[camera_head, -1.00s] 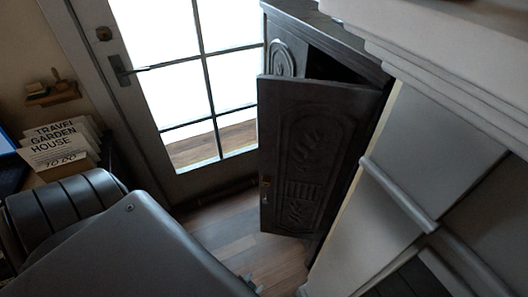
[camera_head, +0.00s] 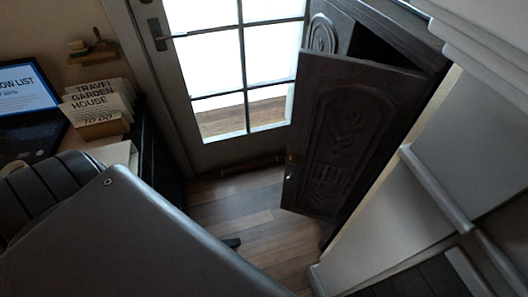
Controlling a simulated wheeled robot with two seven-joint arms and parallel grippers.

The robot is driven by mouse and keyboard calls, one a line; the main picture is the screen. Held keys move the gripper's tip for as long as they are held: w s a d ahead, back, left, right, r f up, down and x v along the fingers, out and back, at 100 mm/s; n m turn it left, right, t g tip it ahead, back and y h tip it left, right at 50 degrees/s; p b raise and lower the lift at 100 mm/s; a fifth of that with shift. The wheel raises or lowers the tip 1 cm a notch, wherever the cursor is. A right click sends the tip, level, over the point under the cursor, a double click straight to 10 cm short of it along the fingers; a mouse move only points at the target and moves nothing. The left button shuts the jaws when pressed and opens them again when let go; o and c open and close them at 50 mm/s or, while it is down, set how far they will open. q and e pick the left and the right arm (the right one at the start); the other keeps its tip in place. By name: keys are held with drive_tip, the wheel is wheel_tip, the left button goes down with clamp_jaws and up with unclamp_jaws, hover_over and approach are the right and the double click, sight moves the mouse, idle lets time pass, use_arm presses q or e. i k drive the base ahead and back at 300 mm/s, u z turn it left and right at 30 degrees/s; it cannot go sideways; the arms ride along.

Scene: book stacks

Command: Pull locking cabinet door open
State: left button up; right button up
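The dark carved wooden cabinet (camera_head: 408,38) stands right of the glazed door. Its front door (camera_head: 348,135) hangs ajar, with a dark gap along its top edge. A small knob or lock (camera_head: 291,158) sits on the door's left edge. A large grey link of my own arm fills the lower left, well apart from the cabinet door. A small dark piece shows beside it over the floor, but I cannot tell what it is. Neither gripper's fingers can be made out. The inside of the cabinet is mostly hidden.
A glazed door (camera_head: 240,70) with a handle stands behind. A desk at left holds a box of papers (camera_head: 98,108) and a framed sign (camera_head: 22,92). White panelling (camera_head: 420,190) borders the right. Wooden floor (camera_head: 240,210) is clear between my arm and the cabinet.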

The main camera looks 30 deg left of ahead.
sight(348, 113)
drive_tip(key=u, duration=1.2)
drive_tip(key=k, duration=1.1)
drive_tip(key=z, duration=1.4)
drive_tip(key=i, duration=0.5)
drive_tip(key=u, duration=0.05)
